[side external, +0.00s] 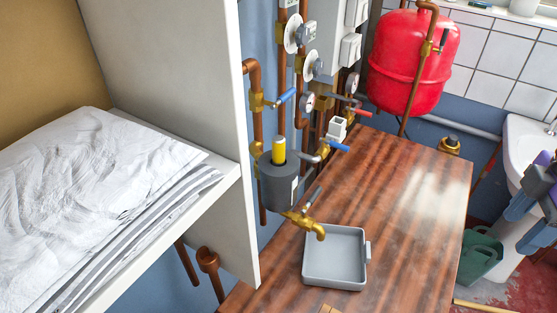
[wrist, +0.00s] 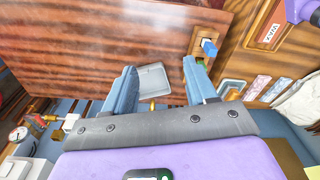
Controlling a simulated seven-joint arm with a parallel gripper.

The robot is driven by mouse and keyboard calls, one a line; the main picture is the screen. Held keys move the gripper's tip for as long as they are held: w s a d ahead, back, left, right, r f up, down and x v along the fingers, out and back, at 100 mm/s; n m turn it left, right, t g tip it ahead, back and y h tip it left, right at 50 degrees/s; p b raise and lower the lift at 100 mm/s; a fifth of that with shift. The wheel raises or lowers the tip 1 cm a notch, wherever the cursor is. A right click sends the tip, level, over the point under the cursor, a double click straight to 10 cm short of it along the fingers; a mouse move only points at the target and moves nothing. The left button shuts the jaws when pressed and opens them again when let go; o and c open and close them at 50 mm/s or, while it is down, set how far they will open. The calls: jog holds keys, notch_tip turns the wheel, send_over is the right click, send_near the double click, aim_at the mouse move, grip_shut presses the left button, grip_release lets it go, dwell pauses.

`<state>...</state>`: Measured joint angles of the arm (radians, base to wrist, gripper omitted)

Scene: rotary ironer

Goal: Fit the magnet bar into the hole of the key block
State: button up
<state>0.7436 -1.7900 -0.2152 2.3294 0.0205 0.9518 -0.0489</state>
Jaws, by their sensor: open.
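The block is beside the pipes above the table's left edge. I cannot make out either one surely in the wrist view. My gripper (wrist: 159,66) is open with nothing between its blue-grey fingers. In the side view my gripper (side external: 520,230) is at the far right edge, partly cut off, well away from the bar and block.
A shallow grey tray (side external: 335,283) lies on the wooden table (side external: 420,200), below a brass tap (side external: 307,224). Copper pipes and valves line the wall behind the block. A white shelf with folded linen (side external: 90,190) is at left. The table's right part is clear.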

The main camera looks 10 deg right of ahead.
aim_at(283, 139)
jog(key=w+a+r+t+y, duration=0.1)
jog(key=w+a+r, duration=0.3)
jog(key=w+a, duration=0.45)
jog(key=w+a+r+y, duration=0.1)
jog(key=w+a+r, duration=0.4)
jog(key=w+a, duration=0.35)
jog(key=w+a+r+t+y, duration=0.1)
jog(key=w+a+r, duration=0.3)
jog(key=w+a, duration=0.45)
jog(key=x, duration=1.1)
jog(key=shift+w+d, duration=0.1)
jog(key=shift+w, duration=0.25)
jog(key=shift+a+x, duration=0.15)
jog(key=shift+x, duration=1.5)
jog(key=shift+a+x, duration=0.1)
jog(key=shift+x, duration=1.55)
jog(key=shift+r, duration=0.15)
grip_shut()
